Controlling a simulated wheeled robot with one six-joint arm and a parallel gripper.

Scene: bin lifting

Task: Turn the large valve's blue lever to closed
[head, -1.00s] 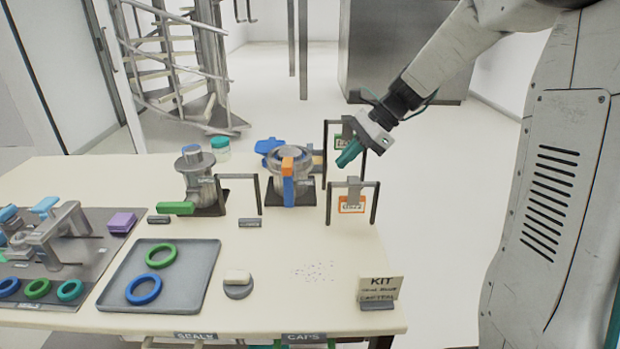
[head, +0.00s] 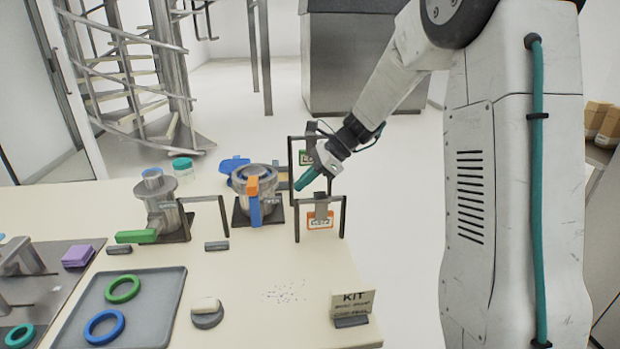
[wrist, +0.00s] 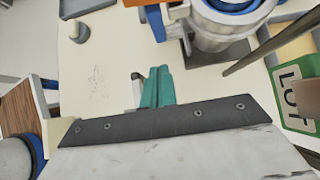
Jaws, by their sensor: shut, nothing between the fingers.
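The large valve (head: 268,182) is a grey metal body on a dark base plate, towards the back right of the table. Its blue lever (head: 255,211) points down towards the table's front, with an orange block at its upper end. In the wrist view the valve (wrist: 222,38) is at the top right and part of the blue lever (wrist: 156,24) shows at the top edge. My gripper (head: 304,182) has teal fingers and is shut and empty, right of the valve and apart from the lever. In the wrist view the gripper (wrist: 157,86) touches nothing.
A dark frame with an orange tag (head: 320,221) stands right of the valve, and a frame with a green tag (head: 301,159) behind. A smaller valve with a green lever (head: 136,237) stands left. A grey tray (head: 150,310) holds rings. A kit sign (head: 352,302) stands front right.

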